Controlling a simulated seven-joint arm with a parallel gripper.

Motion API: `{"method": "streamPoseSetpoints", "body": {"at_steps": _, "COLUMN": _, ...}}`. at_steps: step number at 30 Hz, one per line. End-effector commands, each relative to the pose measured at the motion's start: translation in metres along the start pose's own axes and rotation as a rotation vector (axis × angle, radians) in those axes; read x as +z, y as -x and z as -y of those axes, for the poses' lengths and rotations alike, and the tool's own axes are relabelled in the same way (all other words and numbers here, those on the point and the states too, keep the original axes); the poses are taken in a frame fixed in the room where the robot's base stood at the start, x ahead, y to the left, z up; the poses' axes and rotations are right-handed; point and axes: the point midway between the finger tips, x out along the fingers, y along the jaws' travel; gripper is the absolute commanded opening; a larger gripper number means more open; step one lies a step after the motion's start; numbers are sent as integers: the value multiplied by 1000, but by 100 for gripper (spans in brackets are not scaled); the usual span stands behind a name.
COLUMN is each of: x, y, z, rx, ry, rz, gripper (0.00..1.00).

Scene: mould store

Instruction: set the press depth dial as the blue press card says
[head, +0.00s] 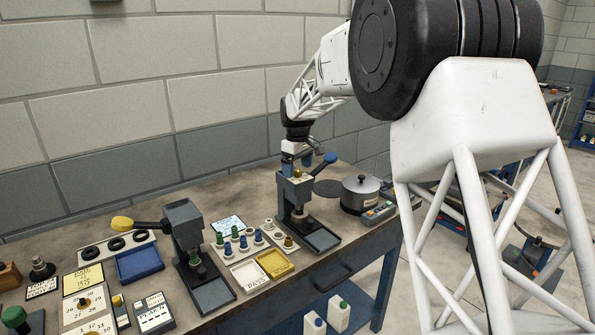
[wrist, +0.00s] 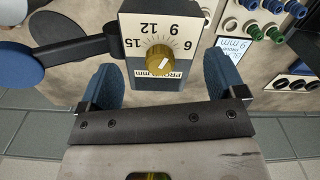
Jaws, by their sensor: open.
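The press depth dial is a brass knob (wrist: 159,58) on a white scale plate (wrist: 135,18) with 6, 9, 12 and 15 around it. A pale mark shows on the knob; I cannot tell surely which number it points at. In the head view the knob (head: 298,174) tops the right-hand press (head: 298,195). My gripper (wrist: 160,88) is open, its blue fingers either side of the knob and apart from it. In the head view my gripper (head: 297,162) is just above the press. The blue press card (head: 228,224) lies left of the press; its figure reads upside down in the wrist view (wrist: 230,46).
The press's blue-ended lever (head: 329,158) sticks out close to my gripper. A second press (head: 190,240) with a yellow-ended lever stands left. Several green and blue pegs (head: 235,236), a yellow tray (head: 275,263) and a lidded pot (head: 361,193) are on the bench.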

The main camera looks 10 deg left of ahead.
Motion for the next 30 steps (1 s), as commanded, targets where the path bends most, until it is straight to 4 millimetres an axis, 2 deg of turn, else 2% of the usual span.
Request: {"method": "streamPoseSetpoints", "body": {"at_steps": 30, "x": 0, "y": 52, "z": 0, "rx": 0, "ry": 0, "rz": 0, "gripper": 89}}
